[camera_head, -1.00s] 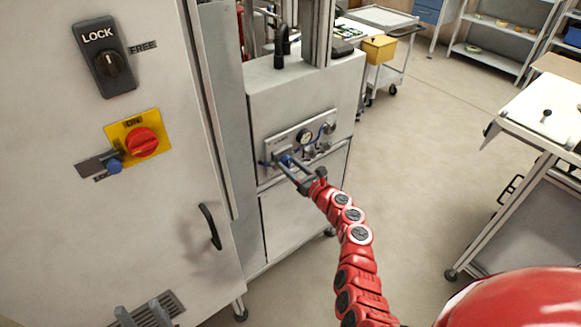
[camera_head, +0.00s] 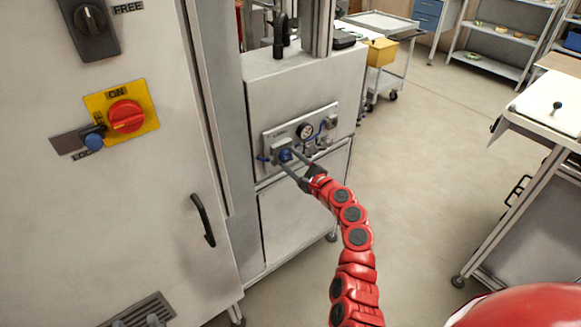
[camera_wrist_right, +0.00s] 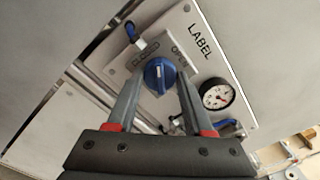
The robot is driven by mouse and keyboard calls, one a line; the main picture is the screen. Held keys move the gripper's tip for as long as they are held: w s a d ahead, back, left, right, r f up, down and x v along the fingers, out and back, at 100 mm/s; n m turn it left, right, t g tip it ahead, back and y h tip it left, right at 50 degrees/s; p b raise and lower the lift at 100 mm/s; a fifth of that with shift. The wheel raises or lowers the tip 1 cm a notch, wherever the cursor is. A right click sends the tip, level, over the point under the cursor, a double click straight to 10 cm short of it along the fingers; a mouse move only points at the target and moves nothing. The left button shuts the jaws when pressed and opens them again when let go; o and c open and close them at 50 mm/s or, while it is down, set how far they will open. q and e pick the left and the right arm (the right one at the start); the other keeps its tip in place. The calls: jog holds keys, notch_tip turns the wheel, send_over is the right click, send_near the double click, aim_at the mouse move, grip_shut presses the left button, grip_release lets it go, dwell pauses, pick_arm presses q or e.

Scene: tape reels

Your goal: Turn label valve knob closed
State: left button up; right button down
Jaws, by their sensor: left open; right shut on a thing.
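The blue valve knob (camera_wrist_right: 160,76) sits on a pale panel (camera_wrist_right: 225,65) marked LABEL, with CLOSED and OPEN lettering above it. Its white mark points roughly up in the right wrist view, near the gap between the two words. The knob also shows in the head view (camera_head: 286,154). My right gripper (camera_wrist_right: 157,88) has one finger on each side of the knob and is shut on it; its arm reaches in from the lower right in the head view.
A round gauge (camera_wrist_right: 217,94) and blue hoses are beside the knob. A tall cabinet with a red rotary switch (camera_head: 127,117) and black handle (camera_head: 203,220) stands at the left. A white-topped bench (camera_head: 545,105) is at the right, with clear floor (camera_head: 420,170) between.

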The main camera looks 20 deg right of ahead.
jog(key=n+b, duration=0.3)
jog(key=n, duration=0.1)
jog(key=shift+f+b, duration=0.25)
jog(key=shift+b, duration=0.1)
jog(key=shift+r+n+b, duration=0.15)
jog(key=shift+n+b, duration=0.8)
jog(key=shift+n, duration=0.35)
jog(key=shift+c, duration=1.5)
grip_release()
jog(key=shift+s, duration=0.15)
jog(key=v, duration=1.7)
